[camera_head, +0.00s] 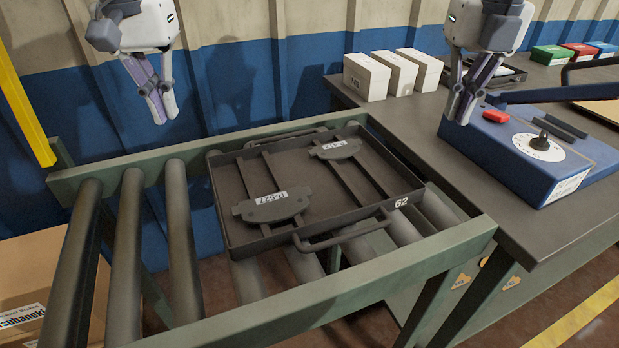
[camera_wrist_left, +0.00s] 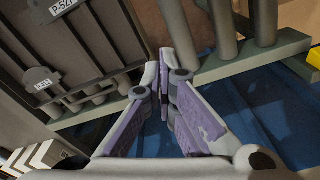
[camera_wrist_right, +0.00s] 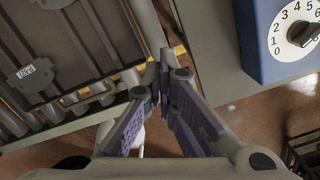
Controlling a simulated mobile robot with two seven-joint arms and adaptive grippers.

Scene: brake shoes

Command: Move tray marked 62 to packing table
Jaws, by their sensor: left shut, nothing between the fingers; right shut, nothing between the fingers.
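The dark tray marked 62 (camera_head: 350,213) rests on the roller conveyor, with its number at the near right corner and a bar handle on its near and far sides. Two grey brake pads (camera_head: 272,206) (camera_head: 335,149) with white labels lie in it. The tray also shows in the left wrist view (camera_wrist_left: 80,60) and the right wrist view (camera_wrist_right: 85,45). My left gripper (camera_head: 160,118) is shut and empty, above and beyond the tray's far left. My right gripper (camera_head: 457,117) is shut and empty, above the packing table (camera_head: 405,115), right of the tray.
A blue device with a dial (camera_head: 535,150) and red button stands on the table under my right arm. White boxes (camera_head: 392,75) stand at the table's back left. Coloured boxes (camera_head: 580,52) stand further right. The table's near left part is clear. A cardboard box (camera_head: 40,285) is below the rollers.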

